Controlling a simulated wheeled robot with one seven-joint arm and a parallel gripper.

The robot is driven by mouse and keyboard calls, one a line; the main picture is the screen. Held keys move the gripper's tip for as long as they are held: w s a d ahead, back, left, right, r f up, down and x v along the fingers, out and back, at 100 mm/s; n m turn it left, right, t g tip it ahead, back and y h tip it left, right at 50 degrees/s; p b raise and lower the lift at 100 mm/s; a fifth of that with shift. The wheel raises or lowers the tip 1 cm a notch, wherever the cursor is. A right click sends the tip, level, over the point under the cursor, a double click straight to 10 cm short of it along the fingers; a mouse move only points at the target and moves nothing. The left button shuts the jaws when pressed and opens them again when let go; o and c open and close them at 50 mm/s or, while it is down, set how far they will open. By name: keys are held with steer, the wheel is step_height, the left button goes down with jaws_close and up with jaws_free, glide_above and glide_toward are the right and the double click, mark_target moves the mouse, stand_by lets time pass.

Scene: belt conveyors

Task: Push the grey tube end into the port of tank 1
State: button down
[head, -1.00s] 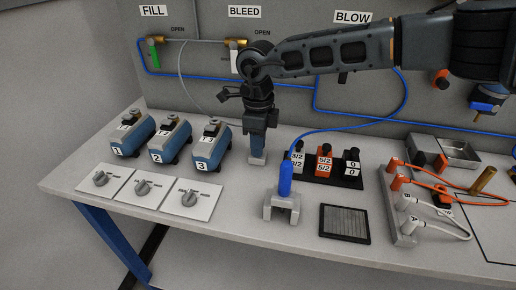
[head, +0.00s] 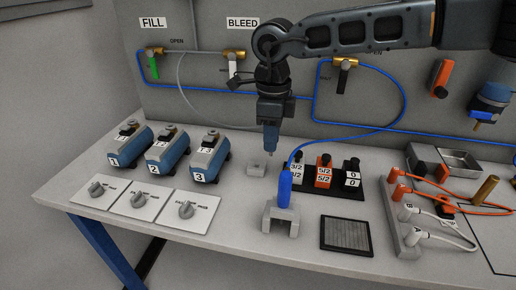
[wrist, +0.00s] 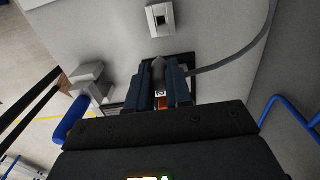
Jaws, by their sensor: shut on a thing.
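My gripper (head: 271,143) is shut on the grey tube end (wrist: 158,70) and holds it above the bench. In the wrist view the fingers (wrist: 163,88) close around it and the grey tube (wrist: 232,58) trails off to the right. In the head view the thin grey tube (head: 184,85) runs from the wall panel down behind my arm. Tank 1 (head: 130,150) is blue and grey and stands leftmost of the tanks, well left of my gripper. A grey block with dark marks sits on its top. I cannot clearly make out its port.
Tank 2 (head: 170,154) and tank 3 (head: 211,161) stand between tank 1 and my gripper. A small grey holder (head: 257,170) is just below it, its square opening empty in the wrist view (wrist: 160,20). A blue tube end (head: 284,190) stands in a grey stand (head: 281,220) in front.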

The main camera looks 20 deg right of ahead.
steer(key=s+d+r, duration=0.4)
steer(key=s+r, duration=0.1)
steer(key=r, duration=0.3)
steer(key=shift+s+r, duration=0.15)
steer(key=shift+r, duration=0.15)
stand_by(0.3)
